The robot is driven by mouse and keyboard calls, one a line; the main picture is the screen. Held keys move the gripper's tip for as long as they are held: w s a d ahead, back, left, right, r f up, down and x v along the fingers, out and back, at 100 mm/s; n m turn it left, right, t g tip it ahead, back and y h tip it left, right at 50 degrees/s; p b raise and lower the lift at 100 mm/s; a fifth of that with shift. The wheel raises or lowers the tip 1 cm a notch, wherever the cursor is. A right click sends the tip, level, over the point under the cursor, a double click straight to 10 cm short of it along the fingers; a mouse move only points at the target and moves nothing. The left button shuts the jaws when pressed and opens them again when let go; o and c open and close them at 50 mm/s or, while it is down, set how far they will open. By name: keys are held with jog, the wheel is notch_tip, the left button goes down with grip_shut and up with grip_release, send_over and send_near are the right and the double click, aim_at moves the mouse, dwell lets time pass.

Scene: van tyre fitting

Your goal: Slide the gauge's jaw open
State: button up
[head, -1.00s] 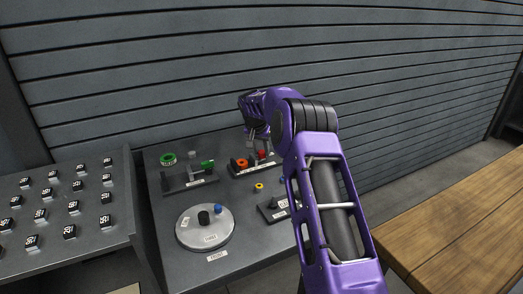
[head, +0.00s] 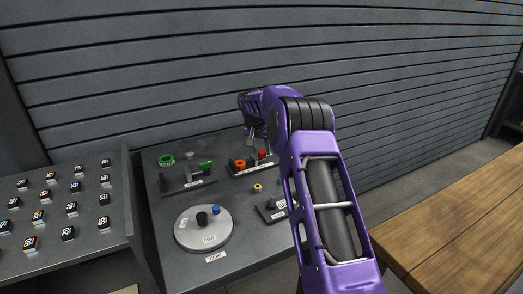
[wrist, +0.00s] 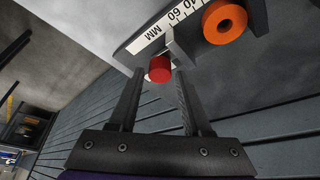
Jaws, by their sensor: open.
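The gauge (wrist: 128,47) shows at the top of the wrist view as a dark bar with a white millimetre scale (wrist: 176,20). It carries an orange wheel (wrist: 225,22) and a jaw with a red knob (wrist: 160,68). In the head view the gauge (head: 245,171) lies on the grey bench, with the orange wheel (head: 239,163) left of the red knob (head: 262,155). My gripper (wrist: 159,73) is open, its two fingertips on either side of the red knob in the picture. I cannot tell whether either finger touches it. My arm hides part of the bench's right side.
A similar dark fixture with a green ring (head: 166,160) and green block (head: 205,165) stands left of the gauge. In front are a round silver plate (head: 204,243), a small yellow ring (head: 257,188) and another dark fixture (head: 268,213). A slatted wall (head: 200,75) rises behind.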

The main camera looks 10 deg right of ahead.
jog(key=v, duration=1.6)
jog(key=shift+r+p, duration=0.3)
jog(key=shift+p, duration=0.05)
jog(key=shift+s, duration=0.1)
